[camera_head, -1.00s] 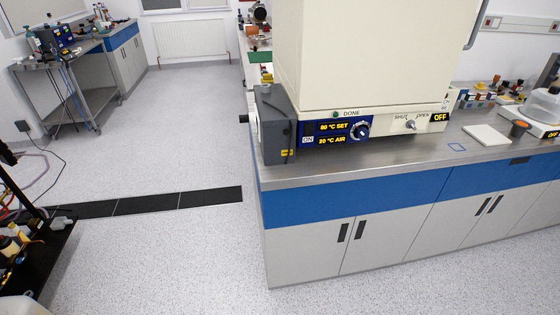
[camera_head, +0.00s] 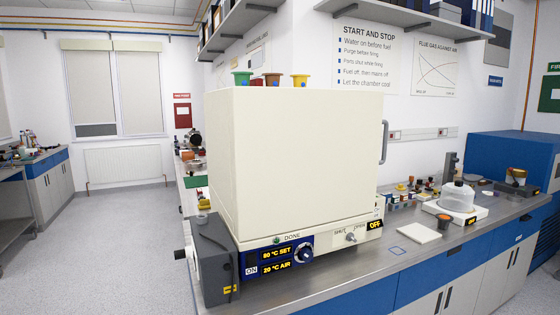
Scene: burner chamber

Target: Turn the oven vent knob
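The oven (camera_head: 290,160) is a large cream box on the steel bench, in the middle of the head view. Its vent knob (camera_head: 351,238) is a small pale knob low on the front, under the words SHUT and OPEN. The knob's pointer is too small to read surely. Left of it is a blue panel (camera_head: 280,258) reading 80 °C SET and 20 °C AIR, with a round dial (camera_head: 305,254) and an ON label. An OFF display (camera_head: 375,224) is right of the vent knob. My gripper is not in view.
A grey box (camera_head: 215,262) stands against the oven's left front corner. A white plate (camera_head: 419,233), a small dark cup (camera_head: 444,222) and a domed device (camera_head: 457,198) are on the bench to the right. Coloured pots sit on the oven top. Floor at left is clear.

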